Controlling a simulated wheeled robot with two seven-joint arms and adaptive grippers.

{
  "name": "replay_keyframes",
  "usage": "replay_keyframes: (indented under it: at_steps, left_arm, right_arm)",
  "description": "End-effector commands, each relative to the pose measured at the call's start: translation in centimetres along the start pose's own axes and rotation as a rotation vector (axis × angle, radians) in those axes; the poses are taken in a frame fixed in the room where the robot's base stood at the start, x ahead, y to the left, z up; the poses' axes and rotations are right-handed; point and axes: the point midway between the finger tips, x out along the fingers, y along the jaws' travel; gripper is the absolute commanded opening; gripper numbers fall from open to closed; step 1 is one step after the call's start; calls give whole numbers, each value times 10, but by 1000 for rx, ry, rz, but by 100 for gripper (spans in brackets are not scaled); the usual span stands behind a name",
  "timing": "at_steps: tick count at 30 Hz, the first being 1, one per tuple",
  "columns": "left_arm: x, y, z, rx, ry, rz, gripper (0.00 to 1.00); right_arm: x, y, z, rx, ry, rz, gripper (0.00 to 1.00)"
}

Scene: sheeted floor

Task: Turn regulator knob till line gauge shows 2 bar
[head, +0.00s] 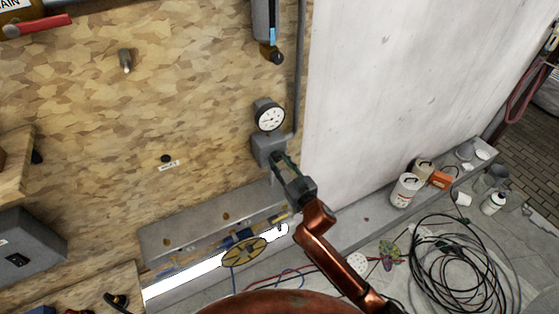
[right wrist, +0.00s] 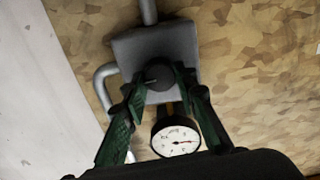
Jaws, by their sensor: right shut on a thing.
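The grey regulator (head: 265,148) is fixed to the chipboard wall, with the round white line gauge (head: 270,117) above it. My right gripper (head: 279,160) reaches it from the lower right and covers its knob in the head view. In the right wrist view, the green fingers are shut on the dark round knob (right wrist: 158,88), one finger on each side, in front of the grey regulator body. My left gripper is not in view.
A grey pipe (head: 300,65) runs up from the regulator, near a hanging cylinder (head: 264,25). A grey ledge (head: 200,228) juts out below left. Coiled black cable (head: 455,265) and several containers, including a white tub (head: 405,190), are at the lower right.

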Motion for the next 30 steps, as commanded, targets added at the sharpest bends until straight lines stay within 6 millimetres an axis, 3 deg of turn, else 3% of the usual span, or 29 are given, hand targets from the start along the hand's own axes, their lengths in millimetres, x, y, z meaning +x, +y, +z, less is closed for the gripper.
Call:
replay_keyframes:
  at_steps: [9,10,17,26,30]
  left_arm:
    - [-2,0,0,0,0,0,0]
    - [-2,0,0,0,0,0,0]
    - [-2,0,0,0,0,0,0]
    - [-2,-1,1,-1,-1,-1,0]
    - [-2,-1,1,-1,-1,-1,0]
  right_arm:
    - [0,0,0,23,1,-1,2]
    - [0,0,0,23,1,-1,27]
    - [0,0,0,23,1,0,43]
    - [-1,0,0,22,0,0,44]
    - [-13,0,1,23,0,0,44]
